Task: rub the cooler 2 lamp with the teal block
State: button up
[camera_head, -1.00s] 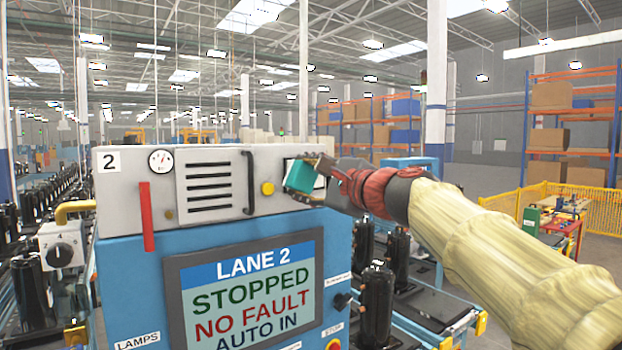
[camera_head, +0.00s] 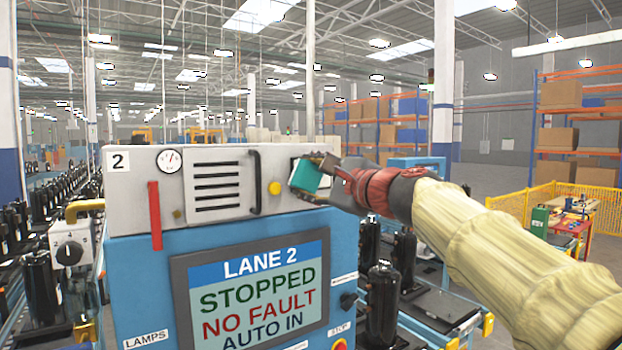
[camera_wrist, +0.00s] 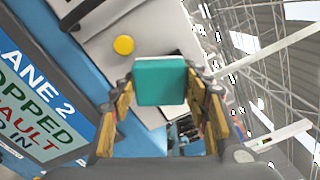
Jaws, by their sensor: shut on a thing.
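The cooler unit marked 2 (camera_head: 228,222) has a pale upper panel with a round yellow lamp (camera_head: 275,188) right of a black handle. I take this as the cooler 2 lamp; it also shows in the wrist view (camera_wrist: 124,45), up and left of the block. My gripper (camera_head: 322,180) is shut on the teal block (camera_head: 306,177), which sits between the fingers in the wrist view (camera_wrist: 160,80). The block is just right of the lamp, with a small gap in the picture. The block hides part of a dark-framed white window on the panel.
The vertical black handle (camera_head: 255,182), a vent grille, a gauge (camera_head: 168,160) and a red bar (camera_head: 155,215) are on the panel left of the lamp. A screen (camera_head: 250,298) reading LANE 2 STOPPED sits below. Black compressors (camera_head: 382,300) stand to the right.

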jog(key=shift+x, duration=0.8)
jog(key=shift+w+d, duration=0.1)
jog(key=shift+d, duration=0.05)
jog(key=w+d, duration=0.4)
jog(key=d, duration=0.2)
jog(key=shift+w+d, duration=0.25)
dwell(0.6)
jog(key=shift+s+a+b, duration=0.15)
jog(key=shift+s+a, duration=0.65)
jog(key=shift+a, duration=0.35)
jog(key=shift+s+a+b, duration=0.15)
jog(key=shift+s+a, duration=0.65)
jog(key=shift+a, duration=0.35)
jog(key=shift+s+a+b, duration=0.15)
jog(key=shift+s+a, duration=0.6)
jog(key=shift+a, duration=0.4)
jog(key=shift+s+d, duration=0.1)
jog(key=shift+d, duration=0.05)
jog(key=shift+b+v, duration=1.1)
jog(key=shift+v, duration=1.8)
